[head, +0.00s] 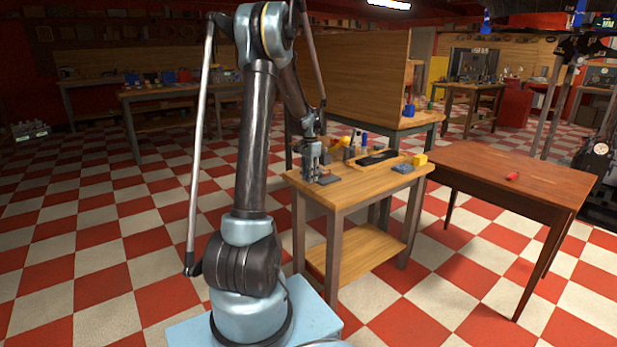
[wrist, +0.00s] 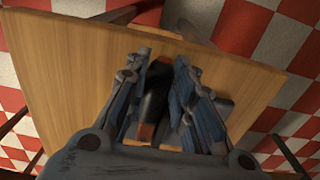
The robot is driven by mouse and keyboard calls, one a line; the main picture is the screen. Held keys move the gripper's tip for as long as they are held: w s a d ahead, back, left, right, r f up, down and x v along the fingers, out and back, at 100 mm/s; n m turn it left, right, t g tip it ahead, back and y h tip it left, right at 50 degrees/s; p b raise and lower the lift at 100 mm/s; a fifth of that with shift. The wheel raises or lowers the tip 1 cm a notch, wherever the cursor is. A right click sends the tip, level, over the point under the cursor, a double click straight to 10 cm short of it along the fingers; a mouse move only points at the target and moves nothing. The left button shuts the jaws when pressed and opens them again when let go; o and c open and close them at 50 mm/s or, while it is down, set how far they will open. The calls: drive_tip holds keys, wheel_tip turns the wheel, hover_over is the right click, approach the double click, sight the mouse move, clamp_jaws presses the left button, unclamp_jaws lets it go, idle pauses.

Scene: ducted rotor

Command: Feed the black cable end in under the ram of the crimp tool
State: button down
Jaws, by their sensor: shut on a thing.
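In the wrist view the black cable end (wrist: 155,92), a dark cylinder with a copper-orange tip, lies between the two fingers of my gripper (wrist: 161,65). The fingers are shut on it, above the wooden bench top. In the head view my gripper (head: 313,172) hangs low over the near left end of the small bench; the cable end is too small to make out there. A dark flat piece (head: 326,180) lies on the bench beside the gripper. I cannot make out the crimp tool's ram in either view.
The bench (head: 350,189) also carries a tray (head: 392,153) with a black item, a blue block (head: 403,168), a yellow block (head: 420,159) and upright coloured tools (head: 363,142). A brown table (head: 480,175) with a red object (head: 512,176) stands at right.

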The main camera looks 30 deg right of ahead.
drive_tip(key=c, duration=1.3)
unclamp_jaws()
wheel_tip(320, 180, up, 12)
drive_tip(key=shift+w+a, duration=0.1)
drive_tip(key=shift+a, duration=0.05)
